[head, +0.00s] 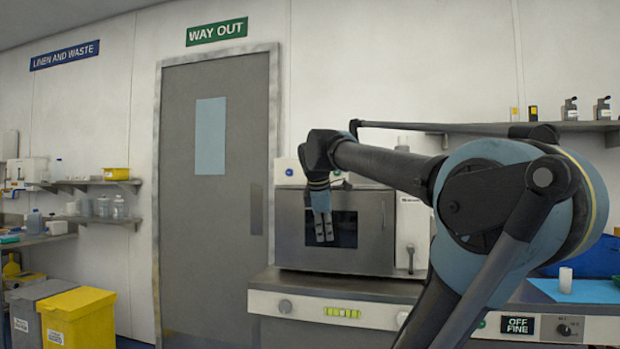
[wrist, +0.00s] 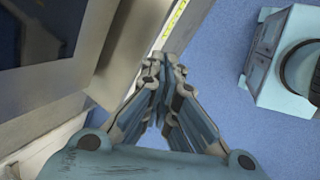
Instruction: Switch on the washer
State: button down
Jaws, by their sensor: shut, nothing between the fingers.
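A steel box machine with a dark window (head: 377,225), which looks like the washer, stands on a counter in the head view. A lever-like handle (head: 410,258) hangs on the pale panel at its right.
A white cylinder (head: 565,281) stands on a blue sheet above. My arm crosses the right side. A closed door (head: 215,255) and yellow bin (head: 80,318) are left.

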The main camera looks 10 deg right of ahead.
jog(key=w+a+r+n+t, duration=0.1)
jog(key=w+r+n, duration=0.2)
jog(key=r+n, duration=0.2)
jog(key=w+a+r+n, duration=0.2)
jog(key=w+r+n, duration=0.2)
jog(key=r, duration=0.8)
jog(key=w+a+r+n+t+h, duration=0.1)
jog(key=w+r+n, duration=0.3)
jog(key=r, duration=0.5)
jog(key=shift+a+r+n+t, duration=0.25)
jog(key=shift+a+n, duration=0.35)
jog(key=shift+n, duration=0.4)
jog(key=shift+f, duration=0.15)
jog(key=w+d+r+x, duration=0.1)
jog(key=w+x, duration=0.1)
jog(key=x, duration=1)
jog(key=shift+w, duration=0.3)
jog(key=shift+d+r, duration=0.1)
